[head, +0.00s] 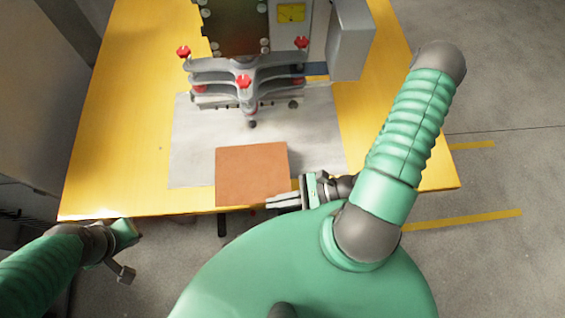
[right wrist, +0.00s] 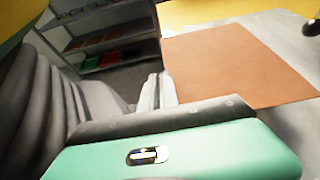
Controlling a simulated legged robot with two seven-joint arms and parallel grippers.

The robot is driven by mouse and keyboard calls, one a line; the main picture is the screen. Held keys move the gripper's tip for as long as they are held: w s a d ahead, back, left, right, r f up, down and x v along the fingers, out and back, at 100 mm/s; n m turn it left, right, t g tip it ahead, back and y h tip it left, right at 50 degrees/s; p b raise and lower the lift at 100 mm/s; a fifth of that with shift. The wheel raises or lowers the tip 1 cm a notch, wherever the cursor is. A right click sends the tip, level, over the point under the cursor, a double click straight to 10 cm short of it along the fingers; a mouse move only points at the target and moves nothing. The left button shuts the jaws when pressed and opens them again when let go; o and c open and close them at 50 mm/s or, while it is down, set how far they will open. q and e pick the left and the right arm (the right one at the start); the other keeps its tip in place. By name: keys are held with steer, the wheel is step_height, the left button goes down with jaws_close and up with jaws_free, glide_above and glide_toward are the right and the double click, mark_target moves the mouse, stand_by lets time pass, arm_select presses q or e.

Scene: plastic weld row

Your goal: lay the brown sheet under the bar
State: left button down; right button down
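The brown sheet (head: 252,172) lies flat on a pale grey mat at the front edge of the table, in front of the machine's bar (head: 250,92). It also fills much of the right wrist view (right wrist: 240,65). My right gripper (head: 270,203) points left at the sheet's front right corner. Its fingers (right wrist: 158,90) lie close together beside the sheet's edge; I cannot tell whether they pinch it. My left gripper (head: 128,250) is off the table's front left corner, away from the sheet; its fingers do not show clearly.
The machine (head: 240,30) with red knobs and a grey side box (head: 350,40) stands at the back of the yellow table (head: 115,130). The pale mat (head: 190,150) reaches under the bar. The table's left side is clear.

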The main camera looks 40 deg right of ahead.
mark_target(276, 151)
steer(key=shift+d, duration=0.15)
steer(key=shift+d+f, duration=0.2)
steer(key=shift+d, duration=0.05)
steer(key=w+d+f+b, duration=0.2)
steer(key=w, duration=0.1)
steer(key=w+d+f+b, duration=0.1)
steer(key=shift+w+d, duration=0.15)
steer(key=w+d, duration=0.2)
steer(key=w, duration=0.1)
steer(key=w+d, duration=0.2)
steer(key=w, duration=0.1)
steer(key=w+d+b, duration=0.1)
steer(key=w+d, duration=0.1)
steer(key=w, duration=0.2)
steer(key=shift+w+f, duration=0.1)
steer(key=shift+f, duration=0.1)
steer(key=shift+d+f+b, duration=0.1)
steer(key=shift+f+b, duration=0.4)
steer(key=shift+f, duration=0.05)
steer(key=shift+f+b, duration=0.3)
steer(key=shift+f, duration=0.2)
steer(key=shift+p, duration=0.35)
